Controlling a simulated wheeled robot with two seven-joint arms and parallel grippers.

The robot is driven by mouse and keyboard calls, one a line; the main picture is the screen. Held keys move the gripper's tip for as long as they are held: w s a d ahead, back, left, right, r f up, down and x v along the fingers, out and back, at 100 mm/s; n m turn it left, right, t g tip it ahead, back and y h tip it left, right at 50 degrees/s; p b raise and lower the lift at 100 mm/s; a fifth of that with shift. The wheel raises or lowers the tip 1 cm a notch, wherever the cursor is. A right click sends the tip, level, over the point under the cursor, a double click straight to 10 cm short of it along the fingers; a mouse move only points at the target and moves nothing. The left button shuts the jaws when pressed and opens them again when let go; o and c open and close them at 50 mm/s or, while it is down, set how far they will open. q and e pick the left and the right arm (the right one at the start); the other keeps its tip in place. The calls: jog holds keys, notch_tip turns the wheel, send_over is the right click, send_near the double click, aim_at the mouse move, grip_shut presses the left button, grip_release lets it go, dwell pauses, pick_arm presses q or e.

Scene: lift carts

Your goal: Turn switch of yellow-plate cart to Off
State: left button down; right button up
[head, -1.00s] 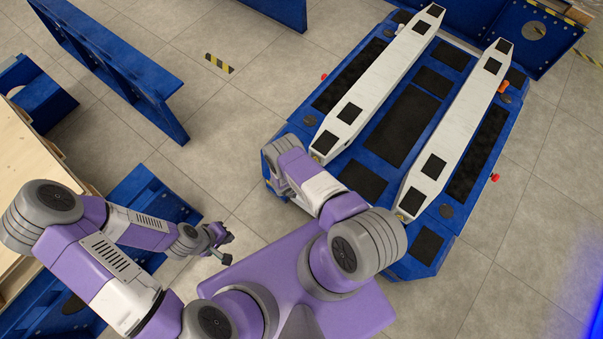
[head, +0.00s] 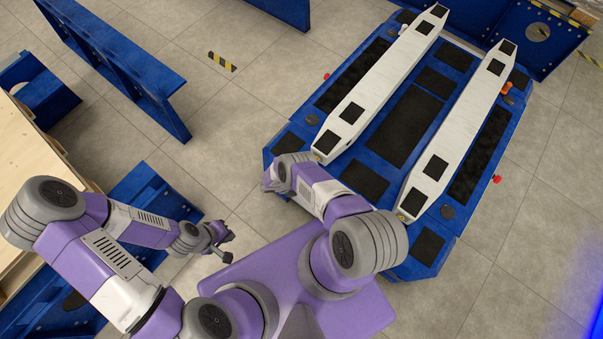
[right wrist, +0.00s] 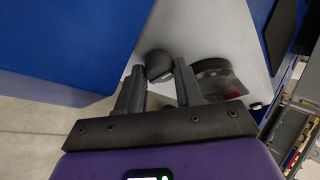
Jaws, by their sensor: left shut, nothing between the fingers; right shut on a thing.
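The blue cart (head: 285,145) with two long white beams (head: 388,80) stands at the upper right of the head view. No yellow plate can be made out on it. In the right wrist view, a dark rounded knob (right wrist: 158,64) sits on a grey panel (right wrist: 215,30) beside a blue surface. My right gripper (right wrist: 158,72) has its fingers on either side of the knob and is shut on it. The knob's setting cannot be read. In the head view my right gripper is hidden at the cart's near left corner. My left gripper (head: 225,246) is shut and empty above the floor.
A second dark round part with red (right wrist: 216,78) lies right of the fingers, partly hidden. A blue frame (head: 125,75) stands at upper left, and a wooden top (head: 25,160) at the left edge.

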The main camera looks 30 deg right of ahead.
dwell(0.5)
jog(key=o, duration=1)
jog(key=shift+o, duration=0.2)
jog(key=p+v, duration=0.2)
jog(key=v, duration=0.5)
jog(key=shift+a+r, duration=0.2)
jog(key=shift+r, duration=0.05)
